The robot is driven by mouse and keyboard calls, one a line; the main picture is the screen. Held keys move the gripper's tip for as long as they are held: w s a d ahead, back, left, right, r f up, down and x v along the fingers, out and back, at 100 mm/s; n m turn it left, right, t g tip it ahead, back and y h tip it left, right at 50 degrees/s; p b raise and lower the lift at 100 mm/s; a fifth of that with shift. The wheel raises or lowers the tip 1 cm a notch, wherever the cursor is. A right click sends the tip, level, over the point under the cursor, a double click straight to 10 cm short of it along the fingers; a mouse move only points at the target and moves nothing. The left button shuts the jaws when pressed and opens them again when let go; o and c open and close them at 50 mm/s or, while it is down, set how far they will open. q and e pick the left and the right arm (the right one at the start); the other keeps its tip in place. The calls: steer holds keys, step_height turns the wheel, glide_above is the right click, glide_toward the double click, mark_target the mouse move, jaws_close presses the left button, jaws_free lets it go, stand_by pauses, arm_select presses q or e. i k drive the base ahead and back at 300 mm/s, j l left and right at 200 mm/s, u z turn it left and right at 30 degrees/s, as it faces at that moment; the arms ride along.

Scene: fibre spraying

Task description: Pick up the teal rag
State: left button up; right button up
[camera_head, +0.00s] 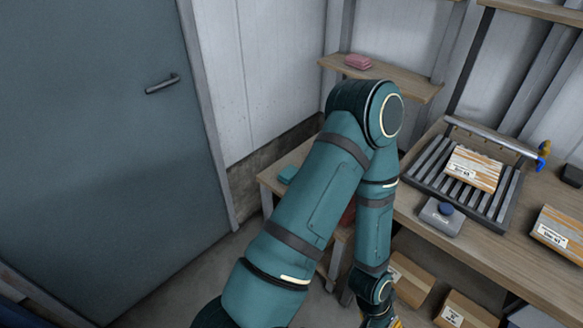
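A small teal block-like item, which looks like the folded teal rag (288,174), lies near the back left of a low wooden table (268,187). My teal arm rises in front of this table, bends at a high elbow and comes down to the right. It enters from the bottom, left of centre, and seems to be my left arm. Its wrist reaches the bottom edge, well below and right of the rag. The fingers are cut off by the frame, so no hold shows. My other arm is not seen.
A pink folded cloth (357,61) lies on a wall shelf (405,84). The right workbench (470,245) bears a roller rack (432,172) with a parcel (474,168) and a grey button box (440,216). Cardboard boxes (412,281) stand below. A closed door (95,150) is left; the floor before it is clear.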

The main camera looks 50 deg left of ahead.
mark_target(289, 174)
steer(key=i+j, duration=0.1)
steer(key=j, duration=0.55)
steer(key=i+j, duration=0.1)
steer(key=j, duration=1.25)
steer(key=i+j+z, duration=0.1)
steer(key=j, duration=0.55)
steer(key=i, duration=0.05)
